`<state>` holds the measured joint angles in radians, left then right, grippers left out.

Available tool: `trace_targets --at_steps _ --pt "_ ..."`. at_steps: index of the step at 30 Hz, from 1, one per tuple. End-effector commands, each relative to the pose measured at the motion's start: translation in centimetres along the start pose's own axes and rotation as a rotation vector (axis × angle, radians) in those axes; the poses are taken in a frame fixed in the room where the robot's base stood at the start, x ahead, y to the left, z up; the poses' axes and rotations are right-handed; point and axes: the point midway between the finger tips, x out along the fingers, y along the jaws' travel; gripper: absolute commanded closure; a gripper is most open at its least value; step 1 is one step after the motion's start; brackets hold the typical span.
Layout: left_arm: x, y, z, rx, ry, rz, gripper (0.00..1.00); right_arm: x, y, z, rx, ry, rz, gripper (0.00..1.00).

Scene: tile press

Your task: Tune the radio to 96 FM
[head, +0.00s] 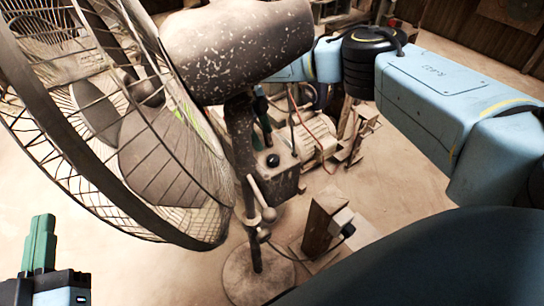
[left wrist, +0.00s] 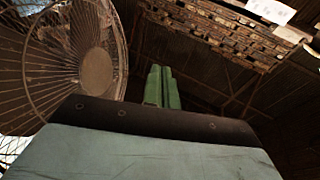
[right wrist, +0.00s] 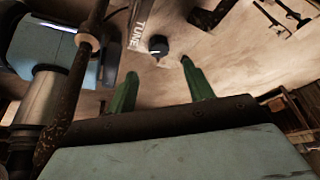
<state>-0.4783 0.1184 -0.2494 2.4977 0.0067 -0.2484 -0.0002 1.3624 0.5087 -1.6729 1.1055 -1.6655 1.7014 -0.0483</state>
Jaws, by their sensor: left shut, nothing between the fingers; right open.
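A black round knob (right wrist: 158,45) with a pale mark shows in the right wrist view beside a dark strip lettered TUNE (right wrist: 139,22). My right gripper (right wrist: 158,69) is open, with its green fingertips apart and the knob just beyond the gap between them. No frequency scale is readable. My left gripper (head: 41,243) is shut and empty at the lower left of the head view; its closed fingers also show in the left wrist view (left wrist: 161,87).
A large dusty fan (head: 140,130) on a post with a round base (head: 250,275) fills the head view's left and middle. A small wooden stand (head: 322,222) with a cable is right of the post. Machinery stands behind. Sandy floor is open around the base.

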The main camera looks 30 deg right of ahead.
Motion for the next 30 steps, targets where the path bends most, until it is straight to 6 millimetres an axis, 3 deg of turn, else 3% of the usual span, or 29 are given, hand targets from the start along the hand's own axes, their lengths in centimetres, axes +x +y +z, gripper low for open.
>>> trace_targets --at_steps 6,15,30 --pt "-0.3 0.7 -3.3 -0.011 0.216 0.016 1.0 2.8 0.0 0.0 0.0 0.002 0.001 0.48" --pt "-1.3 0.8 -5.5 -0.014 0.438 0.02 1.0 6.9 0.0 0.1 0.001 0.0 0.002 0.48" --pt "-1.7 0.8 -6.2 -0.014 0.504 0.021 1.0 7.9 0.0 0.0 0.0 -0.001 0.001 0.5"
